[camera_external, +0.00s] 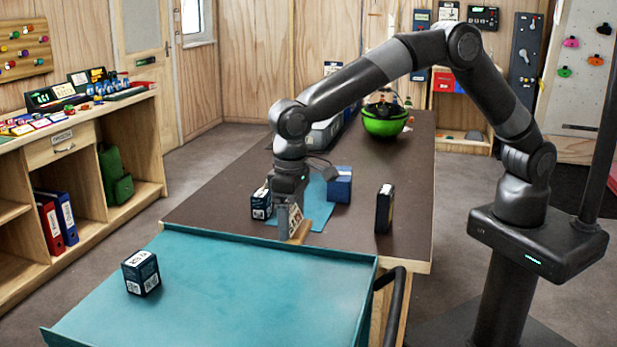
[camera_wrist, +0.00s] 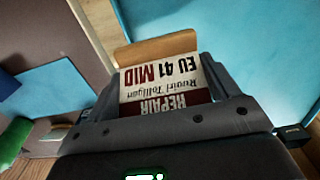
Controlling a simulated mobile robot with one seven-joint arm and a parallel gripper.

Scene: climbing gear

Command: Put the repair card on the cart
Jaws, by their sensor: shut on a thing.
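The repair card (camera_wrist: 160,82) is white with dark red bands and reads "REPAIR" and "EU 41 MID", upside down in the wrist view. A tan strip (camera_wrist: 155,47) shows at its far edge. My gripper (camera_external: 287,222) is shut on the card, which also shows in the external view (camera_external: 295,219). The cart (camera_external: 230,285) has a teal top with a raised rim and stands in the foreground. My gripper is at the cart's far edge, where the brown table begins. I cannot tell whether the card is over the cart or touching anything.
A dark blue box (camera_external: 141,273) stands on the cart's left part; the rest of its top is clear.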

